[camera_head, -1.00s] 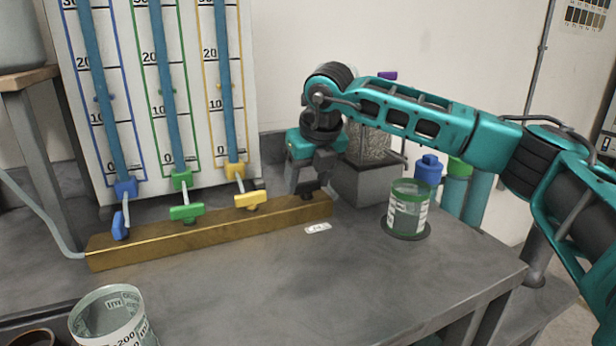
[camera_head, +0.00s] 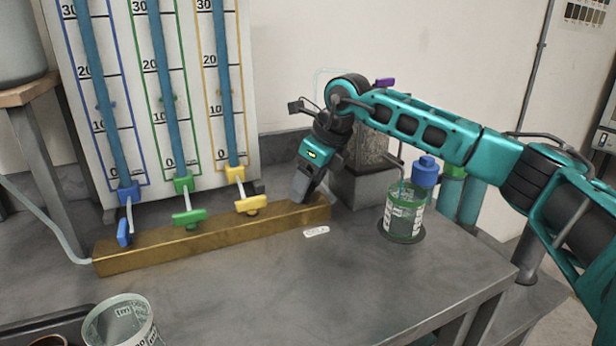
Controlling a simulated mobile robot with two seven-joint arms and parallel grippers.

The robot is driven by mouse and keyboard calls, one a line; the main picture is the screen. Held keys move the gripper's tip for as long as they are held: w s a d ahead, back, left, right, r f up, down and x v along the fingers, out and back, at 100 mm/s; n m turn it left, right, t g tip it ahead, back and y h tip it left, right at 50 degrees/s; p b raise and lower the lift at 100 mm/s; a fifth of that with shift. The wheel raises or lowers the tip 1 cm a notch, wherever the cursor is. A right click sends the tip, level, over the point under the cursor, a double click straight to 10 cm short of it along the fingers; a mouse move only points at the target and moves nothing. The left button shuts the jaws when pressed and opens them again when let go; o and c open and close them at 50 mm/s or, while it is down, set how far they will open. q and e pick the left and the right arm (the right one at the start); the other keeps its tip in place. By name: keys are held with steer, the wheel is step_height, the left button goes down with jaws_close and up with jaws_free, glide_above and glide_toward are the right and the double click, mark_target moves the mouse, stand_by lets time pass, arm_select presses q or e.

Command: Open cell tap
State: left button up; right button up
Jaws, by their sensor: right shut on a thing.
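A brass manifold bar (camera_head: 160,252) lies on the bench, with a blue tap handle (camera_head: 124,232), a green one (camera_head: 190,218) and a yellow one (camera_head: 251,205). My right gripper (camera_head: 303,192) is shut, its fingers pointing down at the bar's right end, right of the yellow handle. The tap handle it grips there is hidden by the fingers. A small white label (camera_head: 316,232) lies on the bench just in front. A beaker with a green rim (camera_head: 403,222) stands under a thin spout to the right; a thin bluish line shows below the spout. My left gripper is not in view.
A board with three scaled tubes (camera_head: 190,100) stands behind the bar. A grey block (camera_head: 362,187) and a blue-capped bottle (camera_head: 426,172) are close to my right arm. Another beaker (camera_head: 122,322) is front left. The bench middle is clear.

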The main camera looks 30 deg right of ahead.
stand_by(0.3)
steer(key=o, duration=1.1)
steer(key=shift+c, duration=0.2)
steer(key=shift+r, duration=0.1)
steer(key=v, duration=0.7)
steer(key=shift+r+p, duration=0.2)
steer(key=shift+p, duration=0.25)
steer(key=shift+d, duration=0.1)
